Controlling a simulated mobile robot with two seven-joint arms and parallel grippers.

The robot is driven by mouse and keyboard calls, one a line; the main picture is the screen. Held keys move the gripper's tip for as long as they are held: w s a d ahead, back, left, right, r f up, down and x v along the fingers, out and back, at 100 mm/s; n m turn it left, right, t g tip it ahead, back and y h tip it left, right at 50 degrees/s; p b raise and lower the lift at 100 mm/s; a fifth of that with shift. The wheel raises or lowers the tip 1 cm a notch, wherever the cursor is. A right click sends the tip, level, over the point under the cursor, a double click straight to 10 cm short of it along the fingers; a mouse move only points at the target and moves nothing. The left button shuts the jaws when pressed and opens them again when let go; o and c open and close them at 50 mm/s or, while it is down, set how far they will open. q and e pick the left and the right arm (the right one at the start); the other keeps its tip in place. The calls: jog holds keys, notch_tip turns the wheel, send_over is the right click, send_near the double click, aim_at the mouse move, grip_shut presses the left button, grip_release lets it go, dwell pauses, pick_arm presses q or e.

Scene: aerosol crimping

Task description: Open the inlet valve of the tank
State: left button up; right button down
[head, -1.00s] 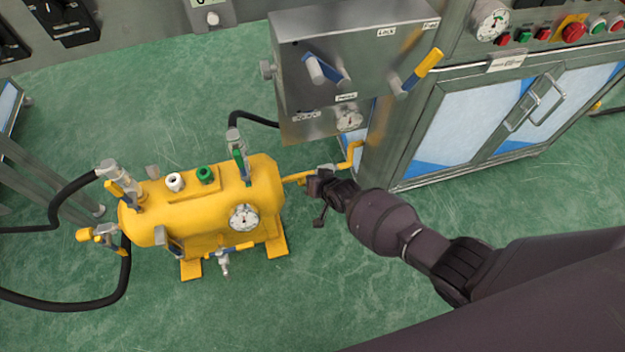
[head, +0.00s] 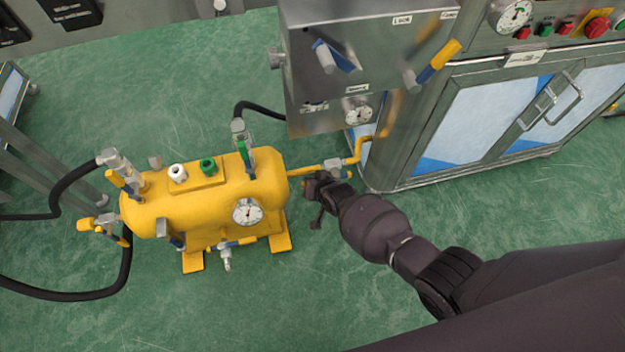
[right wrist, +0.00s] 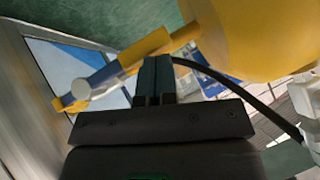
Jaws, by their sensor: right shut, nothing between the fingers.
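The yellow tank (head: 215,195) stands on the floor at left of centre in the head view. A yellow pipe leaves its right end, with a grey-bodied valve (head: 333,170) on it. In the right wrist view a lever with a wide yellow part (right wrist: 147,47) and a blue part (right wrist: 105,78) lies along the pipe beside a grey cylindrical part (right wrist: 95,90). My right gripper (head: 314,182) is beside this valve, on its near side. Its fingers (right wrist: 155,75) are shut and empty, close to the lever; contact cannot be told. My left gripper is not in view.
A steel panel (head: 380,70) with levers and a gauge stands behind the valve, next to a glass-doored cabinet (head: 480,120). Black hoses (head: 70,190) run from the tank's left end. Other valves and a gauge (head: 247,211) are on the tank. Green floor in front is clear.

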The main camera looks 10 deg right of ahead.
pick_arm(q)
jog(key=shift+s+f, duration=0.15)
pick_arm(e)
jog(key=shift+s+a+f, duration=0.1)
jog(key=shift+f, duration=0.05)
pick_arm(q)
jog(key=p, duration=0.2)
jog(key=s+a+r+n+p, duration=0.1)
jog(key=p, duration=0.2)
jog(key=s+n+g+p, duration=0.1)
jog(key=p, duration=0.2)
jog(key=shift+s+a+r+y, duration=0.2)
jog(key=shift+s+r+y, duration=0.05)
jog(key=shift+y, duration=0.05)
pick_arm(e)
jog(key=s+r, duration=0.6)
jog(key=r, duration=0.5)
jog(key=shift+s+r, duration=0.25)
jog(key=shift+s, duration=0.15)
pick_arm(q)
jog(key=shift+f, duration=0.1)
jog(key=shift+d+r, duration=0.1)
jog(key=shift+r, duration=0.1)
pick_arm(e)
jog(key=shift+s+f, duration=0.1)
